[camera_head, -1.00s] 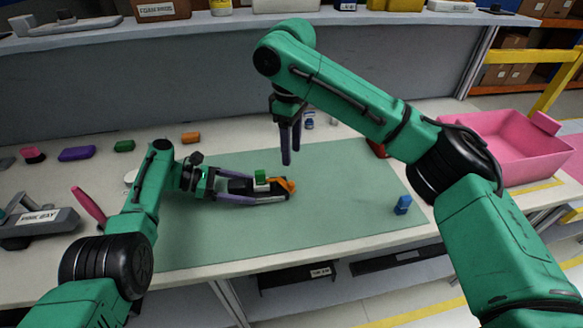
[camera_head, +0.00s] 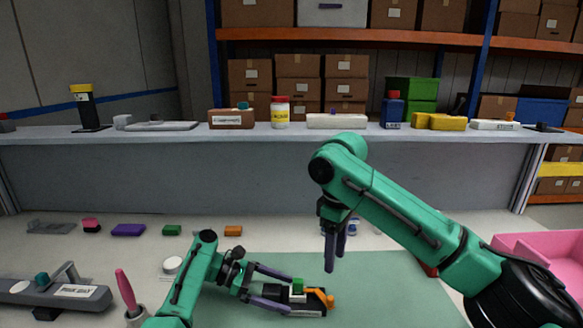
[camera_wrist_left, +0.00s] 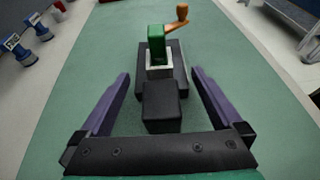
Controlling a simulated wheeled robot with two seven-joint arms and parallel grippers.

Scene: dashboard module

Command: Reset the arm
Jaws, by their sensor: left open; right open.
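My left gripper (camera_head: 275,290) is low over the green mat (camera_head: 388,290), with its fingers apart. A black module (camera_head: 313,306) with a green block (camera_head: 298,286) and an orange handle (camera_head: 329,302) lies at its fingertips. In the left wrist view, the purple fingers (camera_wrist_left: 160,98) stand on either side of the black module's near end (camera_wrist_left: 162,105), with mat showing between each finger and the module. The green block (camera_wrist_left: 158,46) stands upright in a pale socket, and the orange handle (camera_wrist_left: 179,20) sticks out at its top. My right gripper (camera_head: 334,262) hangs above the mat, fingers downward, and holds nothing visible.
A pink bin (camera_head: 520,262) stands at the right. A grey device (camera_head: 55,293) and a pink-handled tool (camera_head: 126,291) are at the left. A shelf (camera_head: 300,133) runs behind.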

